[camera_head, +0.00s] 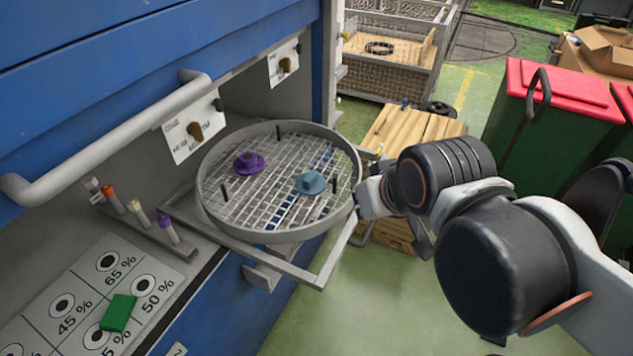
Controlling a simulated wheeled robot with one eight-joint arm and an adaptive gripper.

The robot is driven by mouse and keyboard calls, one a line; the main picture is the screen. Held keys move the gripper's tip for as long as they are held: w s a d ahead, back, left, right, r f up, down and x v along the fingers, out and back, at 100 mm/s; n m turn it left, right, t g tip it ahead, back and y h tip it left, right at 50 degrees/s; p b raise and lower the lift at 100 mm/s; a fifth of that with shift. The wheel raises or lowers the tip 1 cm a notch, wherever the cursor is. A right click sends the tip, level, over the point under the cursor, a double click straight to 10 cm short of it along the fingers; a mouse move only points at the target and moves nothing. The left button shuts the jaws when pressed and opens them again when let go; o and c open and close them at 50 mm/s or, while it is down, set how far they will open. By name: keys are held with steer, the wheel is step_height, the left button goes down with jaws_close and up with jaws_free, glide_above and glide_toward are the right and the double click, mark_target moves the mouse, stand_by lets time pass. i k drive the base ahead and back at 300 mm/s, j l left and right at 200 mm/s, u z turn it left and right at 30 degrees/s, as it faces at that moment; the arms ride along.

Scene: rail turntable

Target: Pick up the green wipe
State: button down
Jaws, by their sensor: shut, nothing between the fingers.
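The green wipe (118,313) is a small, flat, bright green rectangle. It lies on the white marked board (97,276) at the lower left, on the grey ledge. It partly covers one of the percent labels. My gripper (372,203) is at the right rim of the round mesh tray, far to the right of the wipe. It is shut and holds nothing. My wrist and arm hide part of it, and I cannot tell whether it touches the rim.
The round mesh tray (208,208) holds a purple knob-like piece (249,162) and a blue one (310,183). Several capped vials (137,211) stand in a rack between tray and board. A long handle (105,140) juts from the blue cabinet (130,50). Green bins (545,125) stand right.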

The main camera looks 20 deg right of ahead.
mark_target(116, 318)
steer(key=u, duration=1.75)
steer(key=i+j, duration=0.2)
steer(key=j, duration=0.2)
steer(key=i+j+z, duration=0.1)
steer(key=j, duration=0.25)
steer(key=i+j, duration=0.25)
steer(key=j, duration=0.15)
steer(key=z, duration=1.7)
